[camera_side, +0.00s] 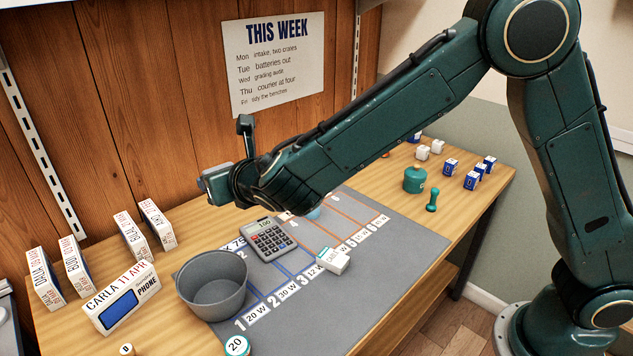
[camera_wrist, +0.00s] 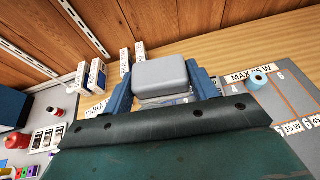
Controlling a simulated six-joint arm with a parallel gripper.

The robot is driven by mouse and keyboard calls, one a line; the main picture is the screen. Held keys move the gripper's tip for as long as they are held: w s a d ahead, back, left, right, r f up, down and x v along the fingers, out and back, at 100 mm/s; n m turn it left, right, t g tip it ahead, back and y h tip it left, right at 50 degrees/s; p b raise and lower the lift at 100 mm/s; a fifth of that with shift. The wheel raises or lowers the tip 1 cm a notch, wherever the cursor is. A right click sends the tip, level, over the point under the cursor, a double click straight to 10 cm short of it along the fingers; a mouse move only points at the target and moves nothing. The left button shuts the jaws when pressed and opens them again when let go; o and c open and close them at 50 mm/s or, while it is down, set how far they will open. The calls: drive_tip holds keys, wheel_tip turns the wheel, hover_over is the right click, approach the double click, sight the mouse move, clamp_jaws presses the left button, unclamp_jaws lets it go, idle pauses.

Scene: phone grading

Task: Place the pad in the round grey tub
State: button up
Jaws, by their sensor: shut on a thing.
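A grey, rounded block, which looks like the pad (camera_wrist: 160,77), sits between the two blue fingers of my gripper (camera_wrist: 162,80) in the wrist view. My gripper (camera_side: 218,186) is shut on it. In the side view the pad is a small pale grey shape at the arm's end, held in the air well above the table. The round grey tub (camera_side: 213,306) stands upright and open at the left front of the grey mat. The part of its inside that shows looks empty. The tub cannot be made out in the wrist view.
A calculator (camera_side: 269,239) lies close right of the tub. A small white box (camera_side: 333,261) is on the mat (camera_side: 395,255). A phone box (camera_side: 122,298) stands left of the tub, with upright white boxes (camera_side: 157,224) behind. A green tin (camera_side: 414,180) stands farther right.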

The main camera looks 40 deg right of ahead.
drive_tip(key=a+r+n+y, duration=0.1)
drive_tip(key=a+r, duration=0.1)
drive_tip(key=a, duration=0.2)
hover_over(226, 265)
drive_tip(key=s+a, duration=0.2)
drive_tip(key=s, duration=0.3)
wheel_tip(226, 265, down, 17)
drive_tip(key=shift+r, duration=0.15)
drive_tip(key=shift+f, duration=1.95)
drive_tip(key=shift+f, duration=0.6)
drive_tip(key=o, duration=1)
drive_tip(key=shift+f, duration=0.1)
drive_tip(key=shift+c, duration=0.2)
